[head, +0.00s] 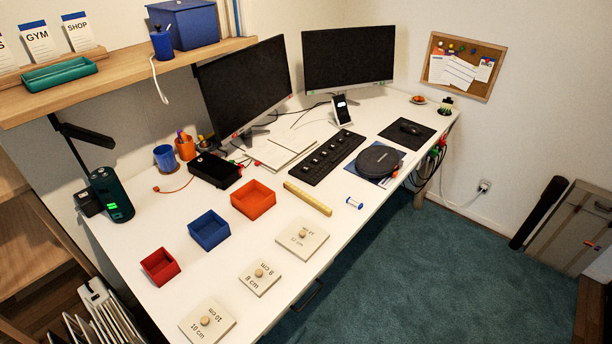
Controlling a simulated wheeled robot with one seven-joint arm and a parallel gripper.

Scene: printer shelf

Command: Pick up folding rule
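The folding rule is most likely the yellow stick (307,198) lying flat on the white desk (335,222). It lies to the right of the orange tray (253,200) and left of a small blue-and-white roll (354,203). Its markings are too small to read. Nothing rests on it and nothing hides it. My gripper is not in view.
A blue tray (209,230) and a red tray (160,266) stand left of the stick. Three knobbed plates (303,239) lie near the front edge. A black keyboard strip (327,156) and a round black device (379,160) lie behind. A shelf (130,80) overhangs the back left.

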